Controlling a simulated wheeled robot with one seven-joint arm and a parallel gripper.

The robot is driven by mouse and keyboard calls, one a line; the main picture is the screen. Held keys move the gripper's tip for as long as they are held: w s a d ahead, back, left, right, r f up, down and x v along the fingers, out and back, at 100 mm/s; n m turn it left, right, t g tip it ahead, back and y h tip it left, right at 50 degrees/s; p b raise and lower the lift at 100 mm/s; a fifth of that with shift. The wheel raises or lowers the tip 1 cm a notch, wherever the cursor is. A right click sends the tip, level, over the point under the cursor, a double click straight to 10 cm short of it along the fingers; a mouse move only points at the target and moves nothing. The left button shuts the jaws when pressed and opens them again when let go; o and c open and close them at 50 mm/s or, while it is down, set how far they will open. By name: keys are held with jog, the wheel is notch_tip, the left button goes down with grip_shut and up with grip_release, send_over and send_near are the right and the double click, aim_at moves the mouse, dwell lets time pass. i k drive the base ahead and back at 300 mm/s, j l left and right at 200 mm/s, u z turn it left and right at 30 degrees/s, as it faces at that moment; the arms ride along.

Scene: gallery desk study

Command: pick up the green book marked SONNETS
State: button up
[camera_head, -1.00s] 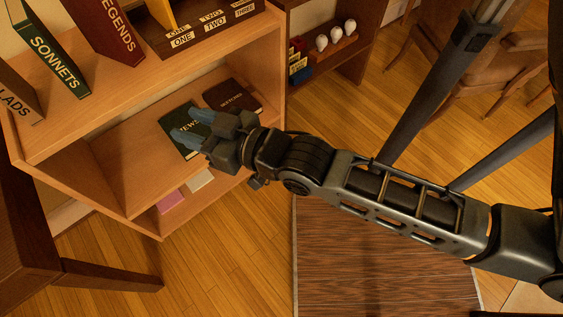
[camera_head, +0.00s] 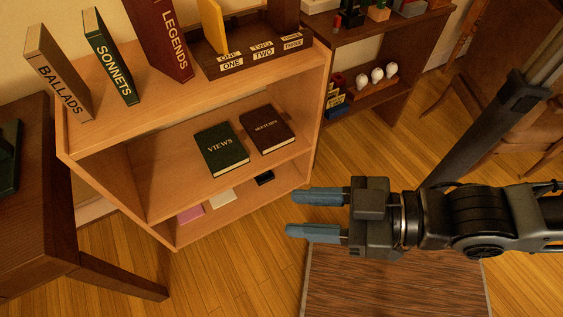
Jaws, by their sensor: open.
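The green book marked SONNETS (camera_head: 112,57) stands upright, tilted in the picture, on the top of the light wooden bookcase (camera_head: 165,102). It stands between the tan BALLADS book (camera_head: 58,75) and the dark red LEGENDS book (camera_head: 166,40), with gaps on both sides. My gripper (camera_head: 298,214) is open and empty, its two blue fingers pointing left. It is in front of the bookcase's lower right side in the picture, well away from SONNETS, to its lower right.
A dark sorter (camera_head: 252,60) labelled ONE, TWO, THREE stands right of LEGENDS, holding a yellow book (camera_head: 213,27). VIEWS (camera_head: 222,149) and a brown book (camera_head: 267,130) lie on the middle shelf. A dark desk (camera_head: 35,215) is at left. Wooden floor shows in front.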

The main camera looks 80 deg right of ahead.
aim_at(96, 33)
jog(key=i+j+z, duration=0.35)
jog(key=j, duration=0.3)
jog(key=i+j+z, duration=0.15)
jog(key=j, duration=0.2)
